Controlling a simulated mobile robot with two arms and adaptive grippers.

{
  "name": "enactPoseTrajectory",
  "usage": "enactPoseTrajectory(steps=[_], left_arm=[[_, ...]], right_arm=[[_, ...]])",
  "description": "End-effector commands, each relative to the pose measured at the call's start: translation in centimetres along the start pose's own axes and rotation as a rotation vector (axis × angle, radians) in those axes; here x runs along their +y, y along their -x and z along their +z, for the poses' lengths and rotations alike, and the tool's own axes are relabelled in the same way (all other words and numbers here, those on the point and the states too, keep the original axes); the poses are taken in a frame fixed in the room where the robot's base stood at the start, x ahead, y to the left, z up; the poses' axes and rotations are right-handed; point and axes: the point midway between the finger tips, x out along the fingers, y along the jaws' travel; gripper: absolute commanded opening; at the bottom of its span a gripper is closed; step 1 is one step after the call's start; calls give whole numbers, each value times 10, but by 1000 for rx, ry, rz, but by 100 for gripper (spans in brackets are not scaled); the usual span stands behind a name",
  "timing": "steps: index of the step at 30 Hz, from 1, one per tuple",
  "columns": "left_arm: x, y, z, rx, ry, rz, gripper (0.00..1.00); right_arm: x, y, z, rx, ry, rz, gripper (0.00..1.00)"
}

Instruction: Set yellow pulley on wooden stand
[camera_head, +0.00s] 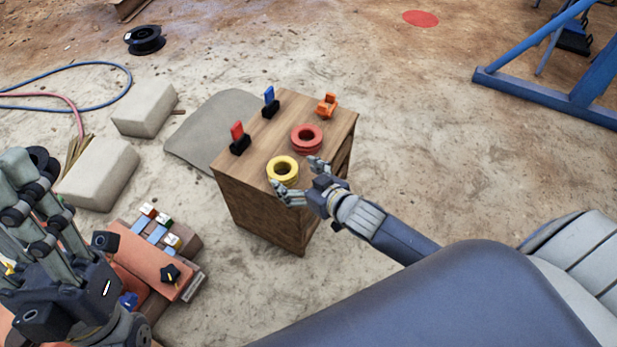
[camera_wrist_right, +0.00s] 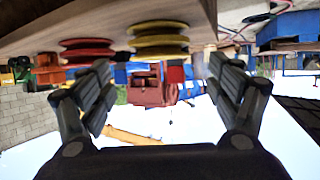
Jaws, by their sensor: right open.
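The yellow pulley (camera_head: 282,179) lies flat on top of the wooden stand (camera_head: 243,191), near its front edge. In the right wrist view, which is upside down, the yellow pulley (camera_wrist_right: 158,41) is beyond and between the spread fingers, against the stand's top (camera_wrist_right: 110,18). My right gripper (camera_head: 297,173) is open and empty, just right of the pulley, its fingers pointing toward it. I cannot tell whether a finger touches it. My left gripper (camera_head: 40,205) is large at the lower left, away from the stand; its jaw opening is unclear.
A red pulley (camera_head: 306,149) lies behind the yellow one and shows beside it in the wrist view (camera_wrist_right: 87,51). A red piece (camera_head: 237,132), a blue piece (camera_head: 269,95) and an orange piece (camera_head: 327,104) stand along the stand's left and back. Pale blocks (camera_head: 100,172) lie left.

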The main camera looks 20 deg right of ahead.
Motion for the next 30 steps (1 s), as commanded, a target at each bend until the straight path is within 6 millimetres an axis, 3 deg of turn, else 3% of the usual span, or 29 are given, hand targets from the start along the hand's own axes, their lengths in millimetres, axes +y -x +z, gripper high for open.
enactPoseTrajectory(steps=[9,17,20,23,25,27,30], left_arm=[[-6,4,65,-327,-18,-6,40],[-9,14,92,-467,-26,-10,40],[-9,15,94,-482,-27,-11,40],[-9,16,95,-486,-27,-11,40],[-9,16,95,-486,-27,-11,40],[-9,16,95,-485,-27,-11,40],[-9,16,95,-484,-27,-10,40]], right_arm=[[0,37,0,-1,0,0,83],[0,52,-1,3,0,-1,83],[-11,55,-16,47,-3,-22,83],[-41,63,-62,190,-9,-77,83],[-65,79,-112,347,-13,-119,83],[-83,105,-166,527,-14,-140,83],[-96,151,-235,777,-15,-130,83]])
